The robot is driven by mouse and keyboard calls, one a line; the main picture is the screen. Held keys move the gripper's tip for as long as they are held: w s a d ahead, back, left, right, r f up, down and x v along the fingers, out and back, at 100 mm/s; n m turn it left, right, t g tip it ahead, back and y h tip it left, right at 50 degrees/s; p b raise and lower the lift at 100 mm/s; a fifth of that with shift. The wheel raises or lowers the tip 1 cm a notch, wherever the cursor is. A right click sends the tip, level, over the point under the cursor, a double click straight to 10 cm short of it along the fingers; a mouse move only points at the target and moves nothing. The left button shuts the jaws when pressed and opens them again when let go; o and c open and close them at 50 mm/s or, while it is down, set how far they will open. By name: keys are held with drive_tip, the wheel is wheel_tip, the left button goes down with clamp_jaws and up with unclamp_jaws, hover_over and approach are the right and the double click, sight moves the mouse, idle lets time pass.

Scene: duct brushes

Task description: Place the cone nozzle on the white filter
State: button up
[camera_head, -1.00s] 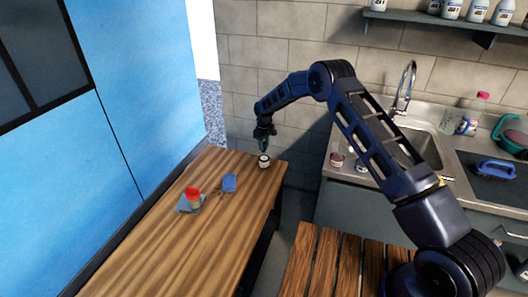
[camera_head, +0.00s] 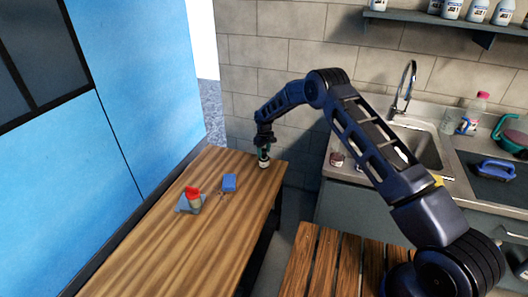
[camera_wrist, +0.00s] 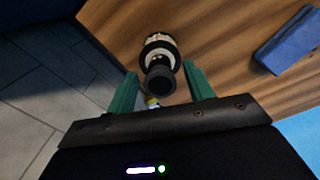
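A small upright round piece (camera_head: 264,163), white with black bands, stands near the far right corner of the wooden table. In the wrist view the same piece (camera_wrist: 158,58) has a black round end facing the camera. I cannot tell for sure whether this is the cone nozzle, the white filter or both stacked. My gripper (camera_head: 264,153) is just above and around its top. In the wrist view my gripper's green fingers (camera_wrist: 163,92) stand apart on both sides of the black end, with gaps on each side.
A blue block (camera_head: 229,183) lies nearby on the table (camera_head: 150,240); it also shows in the wrist view (camera_wrist: 290,40). A red-topped piece (camera_head: 193,196) stands on a grey-blue pad (camera_head: 182,206). The table's right edge is close to my gripper. The near table is clear.

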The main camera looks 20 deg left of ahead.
sight(264, 150)
wheel_tip(264, 150, up, 12)
drive_tip(key=shift+r, duration=0.2)
idle(0.5)
